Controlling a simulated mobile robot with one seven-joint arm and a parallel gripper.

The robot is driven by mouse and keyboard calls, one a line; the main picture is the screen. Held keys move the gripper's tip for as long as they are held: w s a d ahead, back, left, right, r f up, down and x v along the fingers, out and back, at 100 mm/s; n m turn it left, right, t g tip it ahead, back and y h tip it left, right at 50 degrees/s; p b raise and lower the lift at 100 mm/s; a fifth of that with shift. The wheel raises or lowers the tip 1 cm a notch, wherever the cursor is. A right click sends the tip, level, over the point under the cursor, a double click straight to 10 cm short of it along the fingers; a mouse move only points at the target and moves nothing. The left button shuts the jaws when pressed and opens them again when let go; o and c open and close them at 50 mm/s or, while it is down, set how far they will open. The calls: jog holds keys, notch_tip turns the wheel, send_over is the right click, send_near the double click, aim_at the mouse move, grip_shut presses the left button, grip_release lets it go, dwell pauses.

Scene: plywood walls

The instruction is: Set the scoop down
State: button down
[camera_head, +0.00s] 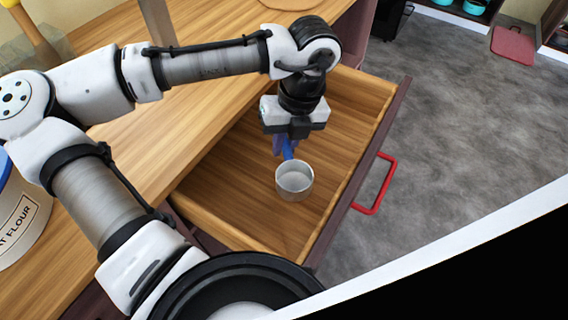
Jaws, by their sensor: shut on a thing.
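The scoop (294,181) is a light grey round cup with a blue handle (288,149). It is inside the outline of the open wooden drawer (250,222), at or just above its floor; I cannot tell whether it touches. My gripper (287,146) points down over the drawer and is shut on the blue handle. The fingertips are partly hidden by the gripper body and handle. The cup's opening faces up.
The drawer has a dark front with a red handle (375,185) and is otherwise empty. A wooden counter (180,120) lies to the left. A flour canister (22,215) stands at the left edge. Grey floor (450,120) lies to the right.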

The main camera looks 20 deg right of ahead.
notch_tip(320, 180, down, 8)
jog(key=shift+r+b, duration=0.15)
jog(key=shift+b, duration=0.15)
jog(key=c, duration=1.4)
grip_release()
jog(key=r, duration=0.4)
jog(key=d+r, duration=0.1)
jog(key=r, duration=0.3)
jog(key=d+r, duration=0.1)
jog(key=r, duration=0.3)
jog(key=shift+s+d+p, duration=0.1)
jog(key=shift+d+p, duration=0.05)
jog(key=shift+p, duration=0.25)
